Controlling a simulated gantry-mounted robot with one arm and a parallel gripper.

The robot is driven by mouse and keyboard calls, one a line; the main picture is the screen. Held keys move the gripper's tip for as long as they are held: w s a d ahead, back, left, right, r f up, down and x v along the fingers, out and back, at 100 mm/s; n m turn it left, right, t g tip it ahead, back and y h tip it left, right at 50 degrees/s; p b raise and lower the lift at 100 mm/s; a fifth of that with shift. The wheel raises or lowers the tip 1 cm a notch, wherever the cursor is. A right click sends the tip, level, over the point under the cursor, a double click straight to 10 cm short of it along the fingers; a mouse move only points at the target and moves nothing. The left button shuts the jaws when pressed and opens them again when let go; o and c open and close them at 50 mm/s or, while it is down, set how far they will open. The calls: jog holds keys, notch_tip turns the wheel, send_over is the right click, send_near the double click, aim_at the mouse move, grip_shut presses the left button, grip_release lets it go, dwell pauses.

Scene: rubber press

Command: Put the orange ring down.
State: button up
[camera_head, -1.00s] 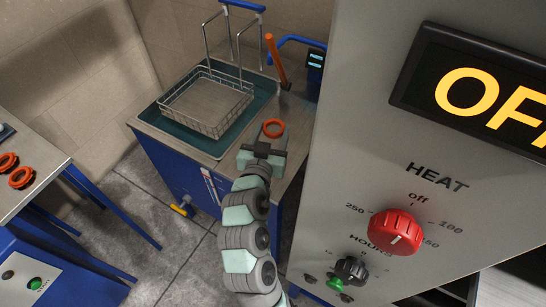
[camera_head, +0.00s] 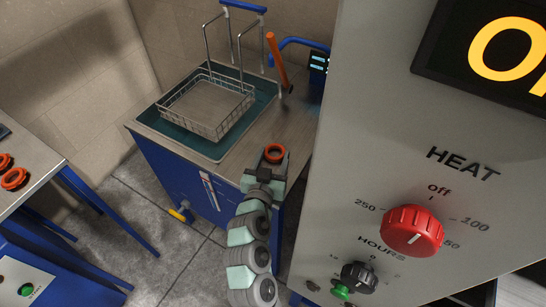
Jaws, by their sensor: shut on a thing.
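The orange ring (camera_head: 274,153) is at the tip of my gripper (camera_head: 272,160), over the near right part of the blue cart's top. My gripper is shut on the ring. I cannot tell whether the ring touches the cart top or is held just above it. My arm reaches up from the lower middle of the head view.
A wire basket (camera_head: 213,133) with a tall blue-topped handle sits in a teal tray (camera_head: 196,146) left of my gripper. An orange-handled tool (camera_head: 277,60) stands behind. A grey control panel (camera_head: 350,130) fills the right. Other orange rings (camera_head: 14,179) lie on the left table (camera_head: 38,160).

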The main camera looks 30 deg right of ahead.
jog(key=shift+f, duration=0.25)
jog(key=o, duration=1.3)
jog(key=shift+r, duration=0.1)
